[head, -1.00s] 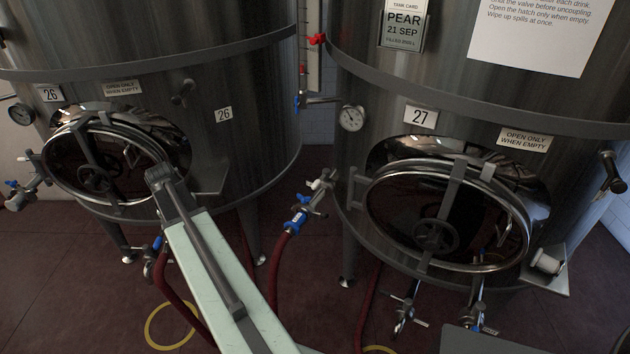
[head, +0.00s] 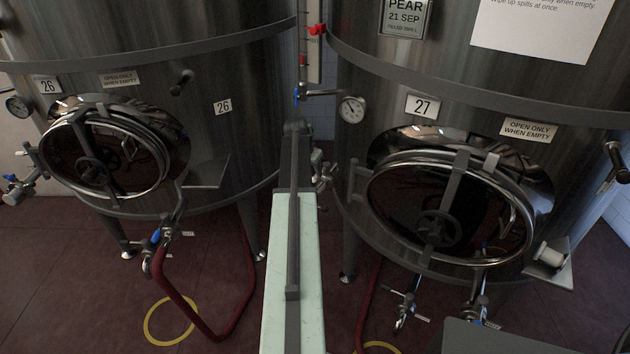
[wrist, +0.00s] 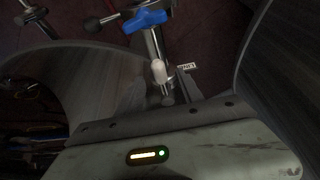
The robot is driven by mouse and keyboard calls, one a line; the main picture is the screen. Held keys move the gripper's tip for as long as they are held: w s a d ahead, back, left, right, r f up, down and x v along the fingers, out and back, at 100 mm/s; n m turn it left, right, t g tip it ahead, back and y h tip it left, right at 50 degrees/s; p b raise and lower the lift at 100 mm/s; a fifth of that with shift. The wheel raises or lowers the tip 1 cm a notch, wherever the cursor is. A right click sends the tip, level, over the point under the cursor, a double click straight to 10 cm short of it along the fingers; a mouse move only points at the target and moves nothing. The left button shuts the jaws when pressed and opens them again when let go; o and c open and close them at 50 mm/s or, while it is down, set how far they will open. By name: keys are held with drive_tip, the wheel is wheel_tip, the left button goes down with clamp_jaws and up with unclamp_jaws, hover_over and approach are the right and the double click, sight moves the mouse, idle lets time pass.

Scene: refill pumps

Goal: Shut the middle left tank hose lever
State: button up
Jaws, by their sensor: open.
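Two steel tanks stand side by side in the head view: tank 26 (head: 250,130) on the left and tank 27 (head: 385,75) on the right. A blue hose lever (head: 155,237) shows under tank 26 above a dark red hose. Between the tanks, a valve fitting (head: 323,175) is partly hidden behind my arm. In the wrist view, a blue lever (wrist: 145,20) sits roughly crosswise on a metal pipe, ahead of my gripper (wrist: 160,90). A white-tipped handle (wrist: 159,71) is close in front of the gripper. My gripper is open; the head view hides it behind the arm.
Round hatches (head: 450,210) stick out from both tank fronts. A thermometer dial (head: 351,109) and a red valve handle (head: 318,29) sit near the gap. A red hose (head: 215,335) loops over the floor beside a yellow ring (head: 150,335). The gap between the tanks is narrow.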

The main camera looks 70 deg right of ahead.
sight(314, 177)
drive_tip(key=b+x, duration=0.2)
drive_tip(key=x, duration=0.2)
drive_tip(key=shift+f+b, duration=0.2)
drive_tip(key=shift+b, duration=0.2)
drive_tip(key=shift+r, duration=0.1)
drive_tip(key=shift+c, duration=0.2)
clamp_jaws()
drive_tip(key=shift+w, duration=0.2)
idle(0.4)
